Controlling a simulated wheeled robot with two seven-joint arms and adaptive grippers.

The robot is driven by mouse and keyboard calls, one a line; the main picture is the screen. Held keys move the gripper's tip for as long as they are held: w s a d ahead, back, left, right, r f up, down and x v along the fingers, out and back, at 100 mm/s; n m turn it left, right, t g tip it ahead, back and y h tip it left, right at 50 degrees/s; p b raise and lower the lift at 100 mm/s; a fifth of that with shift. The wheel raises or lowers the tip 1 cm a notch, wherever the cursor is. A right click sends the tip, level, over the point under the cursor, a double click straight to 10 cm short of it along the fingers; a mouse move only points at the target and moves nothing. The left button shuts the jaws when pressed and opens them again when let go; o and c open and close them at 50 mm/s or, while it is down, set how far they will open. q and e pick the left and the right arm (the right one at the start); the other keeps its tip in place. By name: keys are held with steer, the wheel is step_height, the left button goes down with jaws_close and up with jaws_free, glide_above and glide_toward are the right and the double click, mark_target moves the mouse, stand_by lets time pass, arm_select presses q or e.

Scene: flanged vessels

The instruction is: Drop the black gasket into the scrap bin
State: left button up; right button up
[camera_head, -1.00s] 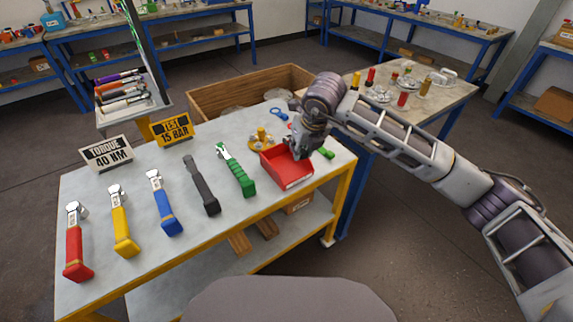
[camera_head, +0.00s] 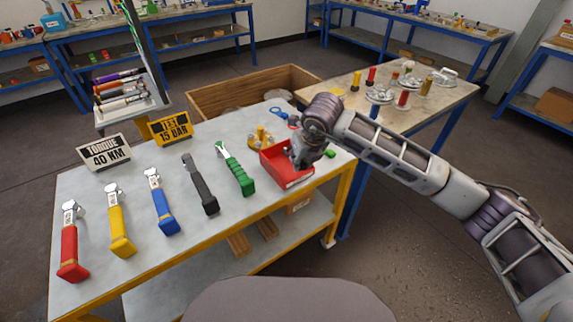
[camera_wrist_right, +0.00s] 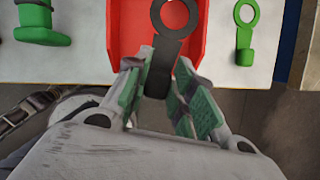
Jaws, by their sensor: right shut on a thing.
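The black gasket (camera_wrist_right: 161,62), a flat ring with a long tab, is in the right wrist view. My right gripper (camera_wrist_right: 159,74) is shut on its tab, and the ring points away from the fingers. Behind the gasket is the open red bin (camera_wrist_right: 122,32). In the head view the red bin (camera_head: 285,179) stands at the right end of the near workbench. My right gripper (camera_head: 304,155) is over its right part there and hides some of it. The gasket cannot be made out in the head view. My left gripper is not in view.
A green gasket (camera_wrist_right: 245,33) lies right of the bin, close to the bench edge. A brass-coloured flanged part (camera_head: 260,139) and a blue gasket (camera_head: 277,113) lie behind it. A green-handled tool (camera_head: 239,178) lies to its left. A wooden crate (camera_head: 233,95) stands behind the bench.

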steer(key=shift+f, duration=0.35)
steer(key=o, duration=0.5)
steer(key=shift+c, duration=0.2)
steer(key=o, duration=0.5)
steer(key=shift+r, duration=0.1)
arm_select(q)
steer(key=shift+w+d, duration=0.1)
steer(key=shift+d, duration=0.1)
arm_select(e)
steer(key=v, duration=1.1)
steer(key=shift+s+r, duration=0.25)
steer(key=shift+r, duration=0.1)
